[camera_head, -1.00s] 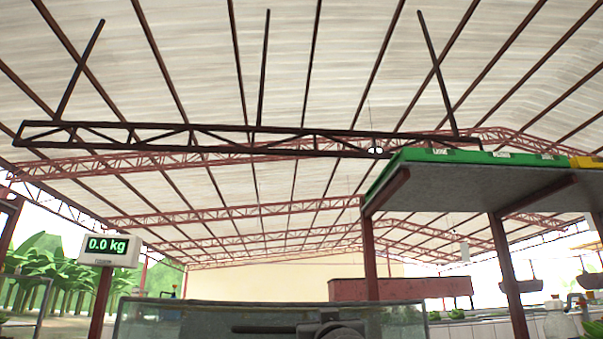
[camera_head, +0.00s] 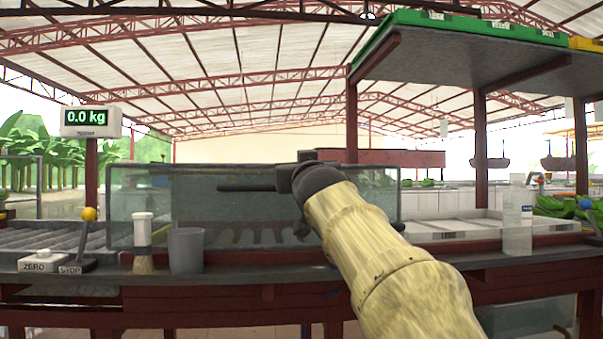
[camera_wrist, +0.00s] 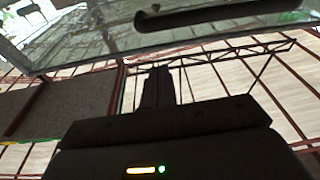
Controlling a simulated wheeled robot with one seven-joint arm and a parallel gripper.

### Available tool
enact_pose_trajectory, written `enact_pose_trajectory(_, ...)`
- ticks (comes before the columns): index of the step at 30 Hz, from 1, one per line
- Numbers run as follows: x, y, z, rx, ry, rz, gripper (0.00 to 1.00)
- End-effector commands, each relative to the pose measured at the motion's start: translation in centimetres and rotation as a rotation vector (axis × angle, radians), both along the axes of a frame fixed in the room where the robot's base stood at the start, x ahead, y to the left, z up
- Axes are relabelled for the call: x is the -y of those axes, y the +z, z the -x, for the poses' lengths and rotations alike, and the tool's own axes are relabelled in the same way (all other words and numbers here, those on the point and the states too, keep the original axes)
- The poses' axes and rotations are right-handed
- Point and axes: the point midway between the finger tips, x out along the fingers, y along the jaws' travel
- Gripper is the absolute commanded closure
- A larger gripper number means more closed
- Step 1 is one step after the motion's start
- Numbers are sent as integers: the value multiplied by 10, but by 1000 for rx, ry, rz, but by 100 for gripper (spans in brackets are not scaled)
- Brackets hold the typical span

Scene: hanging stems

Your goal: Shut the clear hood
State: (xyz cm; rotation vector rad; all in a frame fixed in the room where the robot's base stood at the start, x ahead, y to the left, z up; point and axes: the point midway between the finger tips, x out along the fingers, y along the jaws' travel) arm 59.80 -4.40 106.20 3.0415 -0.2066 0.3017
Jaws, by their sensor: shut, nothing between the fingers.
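The clear hood (camera_head: 150,185) is a see-through panel with a dark top edge, standing upright over the bench in the head view. A dark horizontal bar (camera_head: 240,188), like a handle, runs across its front. My gripper (camera_head: 284,178) is at the bar's right end; the head view does not show whether they touch. In the wrist view the closed dark fingers (camera_wrist: 158,72) are empty. The clear panel (camera_wrist: 90,35) and its dark bar (camera_wrist: 220,14) lie beyond the fingertips, apparently apart from them. How far the hood is open cannot be told.
A grey cup (camera_head: 186,250) and a brush (camera_head: 143,245) stand before the hood at left. A lever with a yellow knob (camera_head: 89,214) and a scale display (camera_head: 90,121) are farther left. A clear bottle (camera_head: 518,215) stands right, below a raised shelf (camera_head: 455,50).

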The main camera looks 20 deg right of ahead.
Motion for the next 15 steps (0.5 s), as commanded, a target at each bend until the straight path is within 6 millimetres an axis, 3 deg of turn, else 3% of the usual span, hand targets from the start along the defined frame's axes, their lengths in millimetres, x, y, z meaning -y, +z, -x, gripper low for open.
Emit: enact_pose_trajectory(15,-4,-38,62,5,-6,1,100)
